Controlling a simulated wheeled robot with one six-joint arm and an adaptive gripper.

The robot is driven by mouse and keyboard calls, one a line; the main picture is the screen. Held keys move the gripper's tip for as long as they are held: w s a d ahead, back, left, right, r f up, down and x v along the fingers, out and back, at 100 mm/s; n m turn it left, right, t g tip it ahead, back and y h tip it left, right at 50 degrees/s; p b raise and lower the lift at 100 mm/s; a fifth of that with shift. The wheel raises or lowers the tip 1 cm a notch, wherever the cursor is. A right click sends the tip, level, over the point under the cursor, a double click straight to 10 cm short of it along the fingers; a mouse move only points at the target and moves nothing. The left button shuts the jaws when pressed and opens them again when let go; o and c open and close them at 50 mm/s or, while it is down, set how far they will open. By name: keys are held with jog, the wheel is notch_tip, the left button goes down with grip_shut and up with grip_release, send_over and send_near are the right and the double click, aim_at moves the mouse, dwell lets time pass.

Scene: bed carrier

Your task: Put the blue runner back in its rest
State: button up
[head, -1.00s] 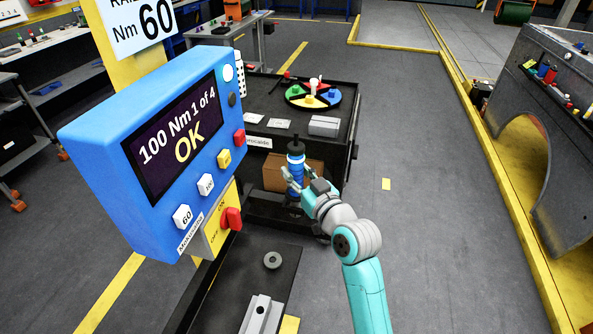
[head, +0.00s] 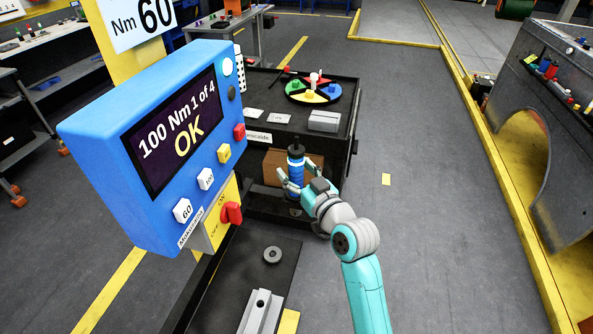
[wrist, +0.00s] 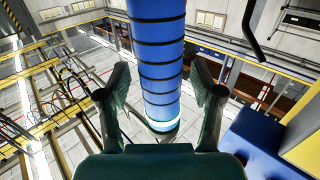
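The blue runner (head: 296,166), an upright blue cylinder with dark bands and a black top, stands between the fingers of my gripper (head: 295,174) in the head view. In the wrist view the runner (wrist: 160,65) runs down between the two fingers, with a pale glowing ring near its near end. A gap shows between the runner and each finger, so my gripper (wrist: 161,90) looks open around it. The runner's lower end is partly hidden by the gripper in the head view. I cannot tell which thing is its rest.
A blue console (head: 100,165) reading "100 Nm 1 of 4 OK" stands at left, with a red switch (head: 231,213) below. A black cart (head: 270,88) carries a coloured disc (head: 313,101). A black plate (head: 228,290) holds a grey ring (head: 273,254).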

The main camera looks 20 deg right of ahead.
jog(key=shift+f, duration=0.15)
jog(key=s+d, duration=0.2)
jog(key=s, duration=0.9)
jog(key=shift+s+d, duration=0.2)
jog(key=shift+s, duration=0.2)
jog(key=s+f+m+g+h, duration=0.1)
jog(key=s+f+m+h, duration=0.1)
jog(key=s+f, duration=0.6)
jog(key=s+f+m+g+h, duration=0.1)
jog(key=s+f+h, duration=0.1)
jog(key=s+f, duration=0.6)
jog(key=a+f+v, duration=0.1)
jog(key=f+v, duration=0.1)
jog(key=v, duration=2)
jog(key=shift+s+a+n+g+y, duration=0.3)
jog(key=shift+s+n+g, duration=0.1)
jog(key=shift+s, duration=0.05)
jog(key=shift+r, duration=0.1)
